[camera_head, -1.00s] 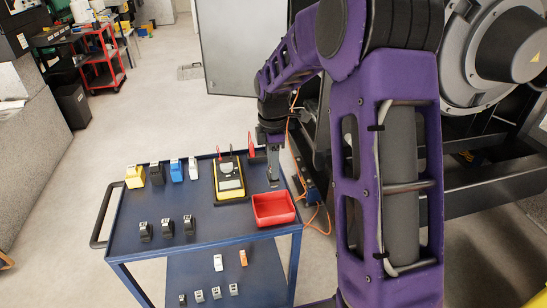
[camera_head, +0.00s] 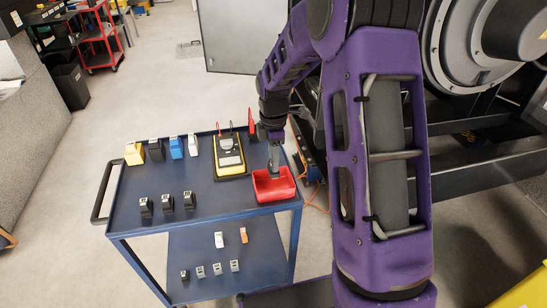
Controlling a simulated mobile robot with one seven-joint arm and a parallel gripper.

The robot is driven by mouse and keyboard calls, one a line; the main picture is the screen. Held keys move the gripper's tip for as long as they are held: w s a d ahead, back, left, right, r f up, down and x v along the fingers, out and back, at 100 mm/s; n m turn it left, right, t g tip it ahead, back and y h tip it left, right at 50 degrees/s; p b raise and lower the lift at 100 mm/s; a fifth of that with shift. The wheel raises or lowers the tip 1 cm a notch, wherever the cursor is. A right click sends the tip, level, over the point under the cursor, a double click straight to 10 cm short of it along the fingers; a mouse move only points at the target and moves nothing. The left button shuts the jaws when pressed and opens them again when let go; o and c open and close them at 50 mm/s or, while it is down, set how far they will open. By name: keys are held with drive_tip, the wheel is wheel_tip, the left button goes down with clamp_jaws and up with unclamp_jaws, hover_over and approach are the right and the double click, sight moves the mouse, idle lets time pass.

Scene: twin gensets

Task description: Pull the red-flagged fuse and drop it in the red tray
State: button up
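The red tray (camera_head: 272,195) sits at the right front corner of the blue trolley top. My gripper (camera_head: 274,172) points down at the tray, its fingertips at or just above the tray's opening. The fingers are small and seen from afar, so whether they are open, shut or holding a fuse cannot be told. No red-flagged fuse can be made out. A thin red upright piece (camera_head: 251,122) shows at the trolley's back edge, beside my wrist; what it belongs to is unclear.
The trolley (camera_head: 222,195) carries a yellow multimeter (camera_head: 229,156), yellow, black, blue and white blocks along the back left, and several dark blocks in front. Small parts lie on its lower shelf. A genset (camera_head: 460,60) stands at the right, partly behind my arm.

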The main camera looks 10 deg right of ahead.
drive_tip(key=o, duration=0.5)
drive_tip(key=shift+o, duration=0.2)
